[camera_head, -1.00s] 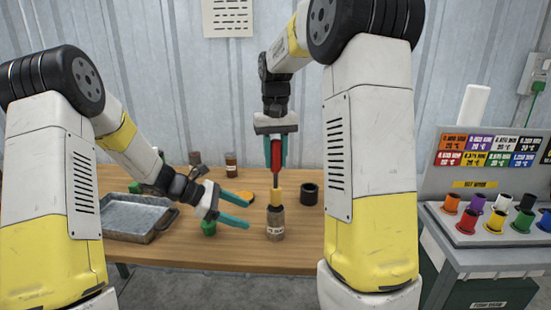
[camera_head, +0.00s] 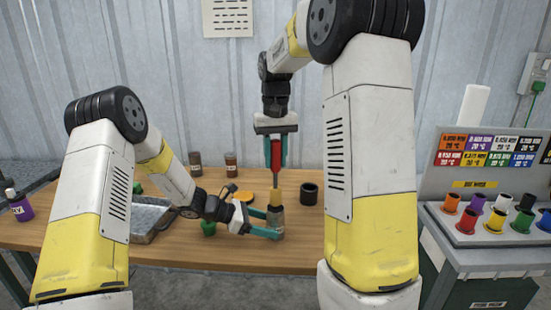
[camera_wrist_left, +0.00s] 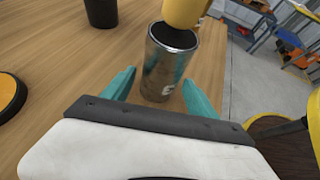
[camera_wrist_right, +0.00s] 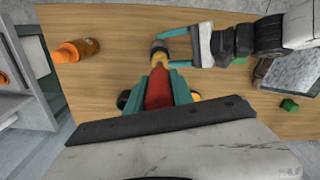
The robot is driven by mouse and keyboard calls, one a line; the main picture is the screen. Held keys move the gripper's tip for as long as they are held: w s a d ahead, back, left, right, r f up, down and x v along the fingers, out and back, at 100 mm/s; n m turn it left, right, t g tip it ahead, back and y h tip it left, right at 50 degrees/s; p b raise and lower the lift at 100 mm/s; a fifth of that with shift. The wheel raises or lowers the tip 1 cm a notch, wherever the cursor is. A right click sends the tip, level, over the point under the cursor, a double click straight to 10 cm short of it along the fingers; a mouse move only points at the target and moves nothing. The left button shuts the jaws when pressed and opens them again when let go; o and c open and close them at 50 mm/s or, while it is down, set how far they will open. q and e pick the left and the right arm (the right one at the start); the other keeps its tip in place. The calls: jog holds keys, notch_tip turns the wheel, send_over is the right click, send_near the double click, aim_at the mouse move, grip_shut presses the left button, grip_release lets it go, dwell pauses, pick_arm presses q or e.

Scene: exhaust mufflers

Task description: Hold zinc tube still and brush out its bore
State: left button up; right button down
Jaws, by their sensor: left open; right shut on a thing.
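The zinc tube (camera_head: 276,223), a grey metal cylinder with an open dark top, stands upright on the table; it also shows in the left wrist view (camera_wrist_left: 163,72). My left gripper (camera_head: 273,225) is open, low at the tube, with one finger on each side; whether either touches is unclear. My right gripper (camera_head: 276,158) is shut on the red handle of a brush (camera_head: 275,152), which points straight down. The brush's yellow head (camera_head: 276,194) is at the tube's mouth; I cannot tell if its end is inside. The red handle also shows in the right wrist view (camera_wrist_right: 158,90).
A black cylinder (camera_head: 309,194) stands right of the tube, and a yellow-orange disc (camera_head: 244,197) lies behind left. A green object (camera_head: 208,228) and a metal tray (camera_head: 140,237) are left. A purple bottle (camera_head: 19,206) stands far left. A rack of coloured cups (camera_head: 490,222) is right.

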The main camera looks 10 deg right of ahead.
pick_arm(q)
jog(key=shift+x, duration=1.05)
jog(key=shift+c, duration=0.2)
jog(key=c, duration=0.8)
